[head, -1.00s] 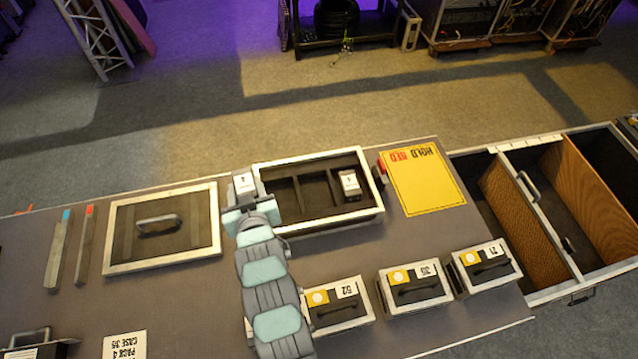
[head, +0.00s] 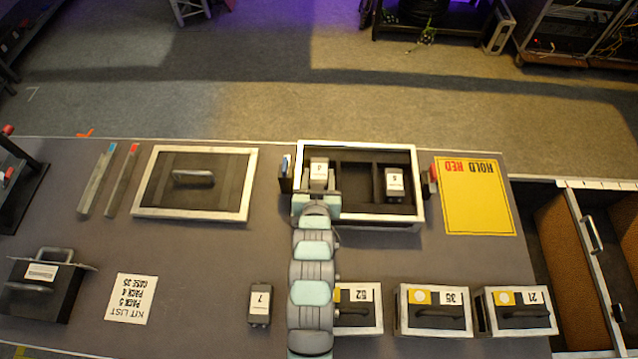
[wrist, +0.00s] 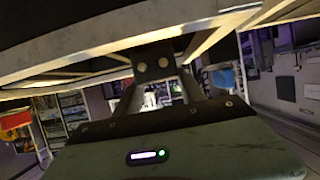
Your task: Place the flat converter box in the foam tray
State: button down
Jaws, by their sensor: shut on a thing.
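A small box (head: 319,172) with a white top label and dark sides is held at the end of my gripper (head: 318,197). The gripper is shut on it. In the head view it lies over the left compartment of the foam tray (head: 352,145); I cannot tell whether it touches the floor of the compartment. A similar labelled box (head: 395,183) sits in the right compartment, and the middle one is empty. The wrist view shows my gripper's body close up under a pale-edged frame; the held box is not clear there.
A labelled box marked 7 (head: 260,304) stands left of my arm. Cases 52 (head: 358,316), 35 (head: 434,312) and 21 (head: 514,312) line the front. A yellow card (head: 474,205) lies right of the tray, a lidded panel (head: 195,183) left. A kit list (head: 130,299) lies front left.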

jog(key=shift+f, duration=1.75)
jog(key=shift+f, duration=0.2)
jog(key=c, duration=1)
grip_release()
jog(key=shift+o, duration=0.2)
jog(key=shift+s+r, duration=0.15)
jog(key=shift+r, duration=0.15)
jog(key=v, duration=1.1)
jog(key=shift+s+p, duration=0.3)
jog(key=shift+p, duration=0.05)
